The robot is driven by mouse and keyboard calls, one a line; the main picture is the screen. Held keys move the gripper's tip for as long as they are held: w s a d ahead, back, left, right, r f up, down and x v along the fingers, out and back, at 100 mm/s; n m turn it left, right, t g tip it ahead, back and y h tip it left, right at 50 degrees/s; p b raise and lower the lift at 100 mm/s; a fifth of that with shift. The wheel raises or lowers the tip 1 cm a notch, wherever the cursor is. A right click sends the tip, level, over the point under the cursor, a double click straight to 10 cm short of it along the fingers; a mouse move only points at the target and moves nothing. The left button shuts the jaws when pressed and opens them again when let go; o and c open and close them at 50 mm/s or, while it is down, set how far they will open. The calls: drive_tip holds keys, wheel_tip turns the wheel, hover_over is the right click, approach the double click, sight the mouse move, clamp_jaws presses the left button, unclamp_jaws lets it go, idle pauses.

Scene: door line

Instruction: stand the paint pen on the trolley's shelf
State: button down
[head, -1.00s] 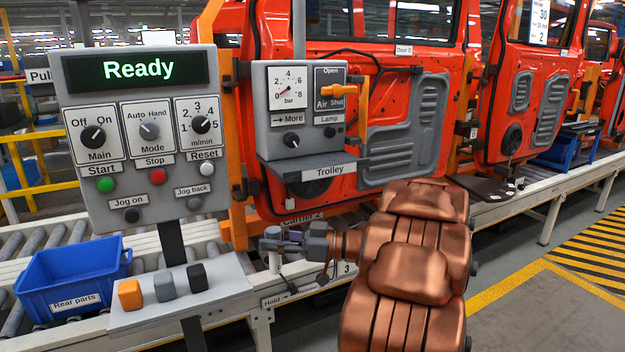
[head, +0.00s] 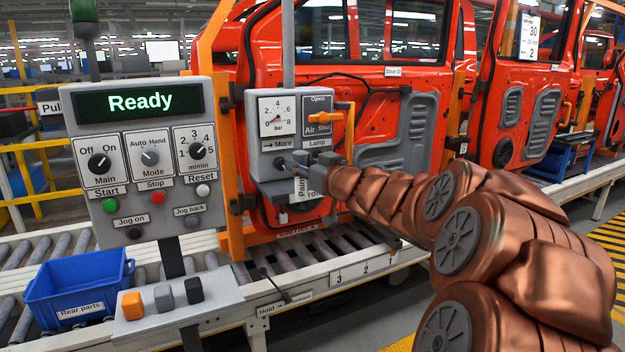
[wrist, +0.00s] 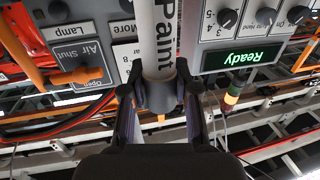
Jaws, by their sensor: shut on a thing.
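The paint pen is a white cylinder with a dark "Paint" label; in the head view the paint pen (head: 299,187) is about upright. My gripper (head: 301,164) is shut on it, in front of the trolley's small panel. In the wrist view, which is upside down, my gripper (wrist: 160,92) grips the white pen (wrist: 158,40). The trolley's grey shelf (head: 265,188) juts out below the panel. The pen and gripper hide part of the shelf and its "Trolley" label. I cannot tell whether the pen's foot touches the shelf.
The trolley panel has a gauge (head: 283,116) and an orange air lever (head: 324,117). The Ready console (head: 140,101) stands to the left, above a blue rear-parts bin (head: 77,283). Red car doors (head: 350,60) hang behind the panel. A roller conveyor (head: 320,250) runs below.

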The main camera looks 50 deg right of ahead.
wheel_tip(320, 180, up, 3)
drive_tip(key=s+m+h+p, duration=0.1)
drive_tip(key=s+h, duration=0.1)
drive_tip(key=w+d+p, duration=0.1)
drive_tip(key=w+d, duration=0.6)
drive_tip(key=w+d+f+p, duration=0.1)
drive_tip(key=w+d, duration=0.3)
drive_tip(key=shift+w+f+p, duration=0.1)
drive_tip(key=shift+w+p, duration=0.15)
drive_tip(key=shift+p, duration=0.1)
drive_tip(key=shift+f, duration=1.75)
drive_tip(key=shift+f, duration=0.2)
drive_tip(key=c, duration=0.9)
unclamp_jaws()
drive_tip(key=shift+o, duration=0.2)
drive_tip(key=shift+r, duration=0.1)
drive_tip(key=shift+r, duration=0.1)
drive_tip(key=b+v, duration=0.2)
drive_tip(key=v, duration=1)
drive_tip(key=shift+r, duration=0.15)
